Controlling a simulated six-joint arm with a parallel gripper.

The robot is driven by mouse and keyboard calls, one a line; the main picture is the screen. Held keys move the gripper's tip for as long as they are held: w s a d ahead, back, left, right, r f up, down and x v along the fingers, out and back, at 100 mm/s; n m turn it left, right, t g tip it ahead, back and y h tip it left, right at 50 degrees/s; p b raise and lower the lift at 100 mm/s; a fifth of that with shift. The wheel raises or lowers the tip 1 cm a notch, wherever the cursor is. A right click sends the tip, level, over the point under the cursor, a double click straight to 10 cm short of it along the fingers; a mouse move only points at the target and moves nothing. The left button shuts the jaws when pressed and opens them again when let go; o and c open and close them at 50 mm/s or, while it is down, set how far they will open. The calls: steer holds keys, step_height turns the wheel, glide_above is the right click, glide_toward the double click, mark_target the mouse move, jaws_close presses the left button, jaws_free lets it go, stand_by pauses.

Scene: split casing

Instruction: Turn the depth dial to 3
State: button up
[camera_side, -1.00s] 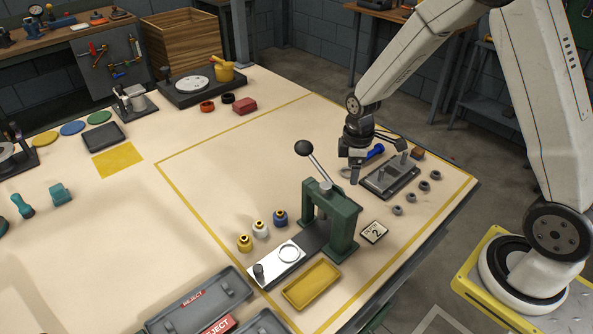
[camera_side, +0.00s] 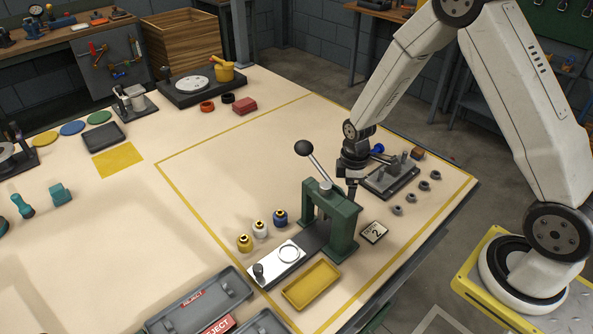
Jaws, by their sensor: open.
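The green press (camera_side: 343,231) stands on the mat with its black-knobbed lever (camera_side: 317,162) tilted up to the left. A small tag (camera_side: 374,232) beside the press shows a 2, with smaller lettering above it. I cannot pick out the depth dial for certain; it may be hidden behind the press or my gripper. My gripper (camera_side: 351,192) is open and points down just behind the press, at its upper right. Its fingertips are partly hidden by the press, and I cannot tell whether they touch anything.
A grey fixture (camera_side: 391,182) stands right of my gripper, with several nuts (camera_side: 423,186) beside it. A silver plate (camera_side: 288,252), a yellow tray (camera_side: 312,285) and three coloured knobbed pieces (camera_side: 260,229) are near the press front. The mat to the left is clear.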

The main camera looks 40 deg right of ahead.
steer(key=shift+f, duration=2.25)
jaws_close()
steer(key=shift+m, duration=0.4)
steer(key=m, duration=1.2)
steer(key=shift+m, duration=0.3)
